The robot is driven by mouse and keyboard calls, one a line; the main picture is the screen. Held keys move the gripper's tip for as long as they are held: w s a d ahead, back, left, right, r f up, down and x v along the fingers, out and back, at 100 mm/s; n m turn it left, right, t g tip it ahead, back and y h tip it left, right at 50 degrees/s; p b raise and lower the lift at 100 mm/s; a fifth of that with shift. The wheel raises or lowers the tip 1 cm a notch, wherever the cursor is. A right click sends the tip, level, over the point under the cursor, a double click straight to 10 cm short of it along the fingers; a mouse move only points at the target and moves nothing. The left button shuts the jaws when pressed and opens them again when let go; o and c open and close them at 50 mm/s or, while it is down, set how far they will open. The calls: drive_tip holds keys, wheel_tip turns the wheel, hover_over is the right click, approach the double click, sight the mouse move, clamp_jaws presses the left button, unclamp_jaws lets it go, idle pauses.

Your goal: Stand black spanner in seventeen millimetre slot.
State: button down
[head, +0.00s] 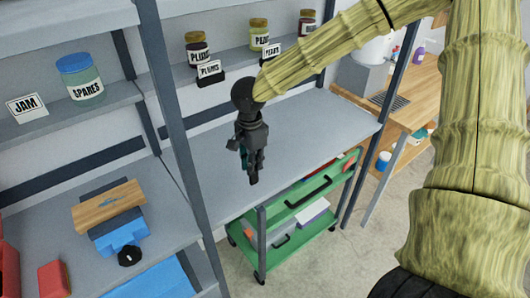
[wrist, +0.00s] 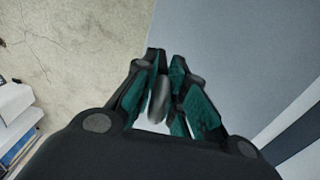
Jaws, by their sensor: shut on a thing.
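My gripper (head: 253,176) points down in front of the grey shelf in the middle of the head view, above or near its front edge. In the wrist view my gripper (wrist: 166,72) is shut on a dark, smooth, narrow thing between its teal-lined fingers. I take this to be the black spanner (wrist: 160,97); most of it is hidden by the fingers and only a short grey-black part shows. I cannot make out its ends or its size. No seventeen millimetre slot or marked rack can be made out in either view.
A green trolley (head: 322,193) stands under the bare grey shelf (head: 310,125). A dark blue-grey post (head: 178,110) rises left of my gripper. A blue vice (head: 120,235) with a wooden piece (head: 108,206) sits on the left shelf. Jars line the upper shelves.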

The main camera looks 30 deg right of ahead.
drive_tip(key=shift+w+d+f+p, duration=0.8)
drive_tip(key=shift+w+d+p, duration=0.4)
drive_tip(key=shift+w+d, duration=0.7)
drive_tip(key=shift+w+d+f+p, duration=0.75)
drive_tip(key=shift+w+d+p, duration=0.6)
drive_tip(key=shift+d, duration=0.85)
drive_tip(key=shift+w+d+f+p, duration=0.8)
drive_tip(key=shift+w+d+p, duration=0.25)
drive_tip(key=shift+w+d, duration=0.9)
drive_tip(key=shift+s+d+f, duration=0.1)
drive_tip(key=shift+s+f, duration=0.05)
drive_tip(key=c, duration=1.5)
unclamp_jaws()
drive_tip(key=shift+o, duration=0.2)
wheel_tip(320, 180, up, 8)
drive_tip(key=b, duration=0.2)
drive_tip(key=shift+b, duration=0.3)
drive_tip(key=shift+o, duration=0.4)
drive_tip(key=shift+f, duration=0.1)
